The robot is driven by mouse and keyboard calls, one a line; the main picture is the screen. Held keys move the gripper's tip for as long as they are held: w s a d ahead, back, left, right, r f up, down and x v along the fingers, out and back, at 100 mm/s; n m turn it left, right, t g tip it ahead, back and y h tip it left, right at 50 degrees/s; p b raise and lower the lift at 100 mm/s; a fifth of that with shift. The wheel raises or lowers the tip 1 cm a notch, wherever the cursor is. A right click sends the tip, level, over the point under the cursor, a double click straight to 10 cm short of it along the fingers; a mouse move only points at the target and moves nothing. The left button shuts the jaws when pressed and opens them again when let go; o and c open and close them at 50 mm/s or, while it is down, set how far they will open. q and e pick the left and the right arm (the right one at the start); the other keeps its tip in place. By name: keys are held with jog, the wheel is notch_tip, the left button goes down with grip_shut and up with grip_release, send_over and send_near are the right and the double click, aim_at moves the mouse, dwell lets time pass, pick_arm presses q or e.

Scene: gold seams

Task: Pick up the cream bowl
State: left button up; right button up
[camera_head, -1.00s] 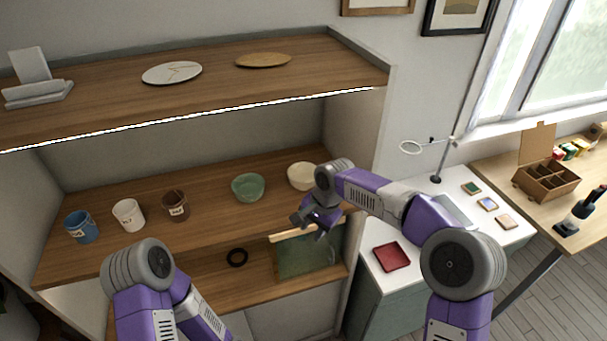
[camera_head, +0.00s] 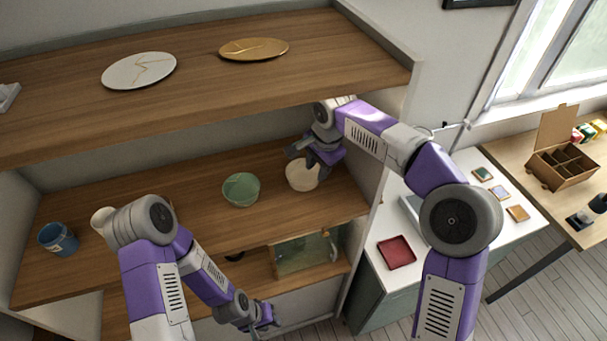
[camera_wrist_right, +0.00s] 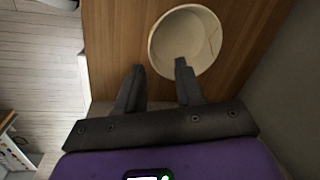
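The cream bowl (camera_head: 303,176) stands upright on the middle wooden shelf, right of the green bowl (camera_head: 241,189). In the right wrist view the bowl (camera_wrist_right: 205,35) shows from above, with a thin seam line inside. My right gripper (camera_head: 304,160) is at the bowl's far rim in the head view. In the right wrist view the gripper (camera_wrist_right: 159,66) is open; one fingertip overlaps the bowl's opening, the other lies outside the rim. I cannot tell whether they touch. My left gripper (camera_head: 268,316) is low in front of the shelves, empty; its opening is unclear.
The upper shelf (camera_head: 210,100) overhangs the bowls and holds a white plate (camera_head: 139,70) and a gold plate (camera_head: 253,49). A blue cup (camera_head: 58,239) stands left. A side wall (camera_head: 383,135) closes the shelf at right. A red tray (camera_head: 397,252) lies on the white table.

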aim_at(304, 178)
notch_tip(304, 178, down, 6)
jog(key=shift+a+r, duration=0.15)
jog(key=shift+r, duration=0.05)
grip_shut()
